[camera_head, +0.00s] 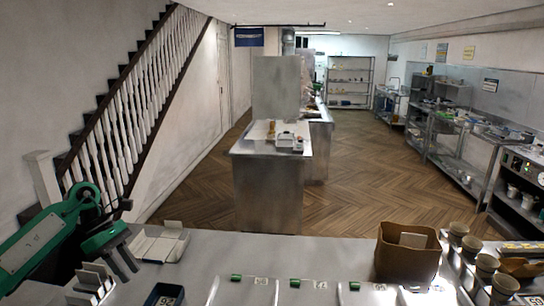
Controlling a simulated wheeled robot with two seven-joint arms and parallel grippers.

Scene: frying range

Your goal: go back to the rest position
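My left gripper (127,268) hangs at the left of the near counter (210,262), with its green and dark arm coming in from the left edge. Its two dark fingers point down and are a little apart, with nothing seen between them. An open white box (162,244) lies just to the right of the fingers. My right gripper is not in view.
The near counter carries a brown paper bag (407,254), several brown cups (487,266), white trays (245,291) with green clips, and a dark numbered box (165,294). A steel island (268,190) stands beyond. Wood floor (370,180) lies open to its right.

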